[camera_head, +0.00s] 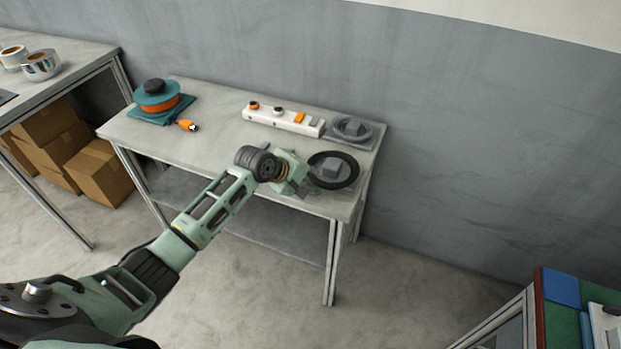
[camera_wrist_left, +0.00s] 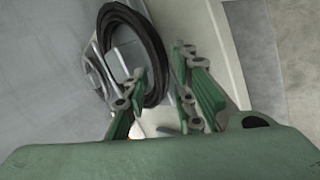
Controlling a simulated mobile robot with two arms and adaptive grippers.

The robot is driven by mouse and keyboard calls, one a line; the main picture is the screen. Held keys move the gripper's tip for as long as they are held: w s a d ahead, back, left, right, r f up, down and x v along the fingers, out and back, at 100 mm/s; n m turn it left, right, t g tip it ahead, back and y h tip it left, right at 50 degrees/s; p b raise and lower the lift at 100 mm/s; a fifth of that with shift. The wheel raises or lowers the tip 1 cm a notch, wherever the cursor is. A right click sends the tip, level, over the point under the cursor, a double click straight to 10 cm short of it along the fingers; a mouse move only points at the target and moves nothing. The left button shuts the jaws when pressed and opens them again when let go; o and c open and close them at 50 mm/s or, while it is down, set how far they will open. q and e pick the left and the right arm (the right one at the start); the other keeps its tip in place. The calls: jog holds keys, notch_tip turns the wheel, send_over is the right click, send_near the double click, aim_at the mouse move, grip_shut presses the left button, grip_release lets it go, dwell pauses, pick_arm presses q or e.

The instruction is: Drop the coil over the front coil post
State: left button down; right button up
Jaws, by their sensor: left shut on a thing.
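The black coil (camera_head: 354,173) is at the front right corner of the grey table. It also shows in the left wrist view (camera_wrist_left: 153,40). My left gripper (camera_head: 306,182) is shut on its near left rim, and the rim runs between the two fingers (camera_wrist_left: 168,85). The grey front coil post (camera_head: 330,168) shows through the coil's opening. I cannot tell whether the coil rests on the post's base or is held above it. My right gripper is not in view.
A second grey coil (camera_head: 352,128) lies on a holder behind. A white power strip (camera_head: 283,118) lies along the table's back. A teal and orange reel (camera_head: 156,95) with an orange plug (camera_head: 187,125) is at the left. The table's left middle is clear.

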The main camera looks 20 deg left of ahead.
pick_arm(q)
jog(key=c, duration=1.5)
grip_release()
jog(key=shift+f, duration=0.1)
jog(key=shift+o, duration=0.2)
jog(key=v, duration=1.2)
jog(key=shift+p, duration=0.3)
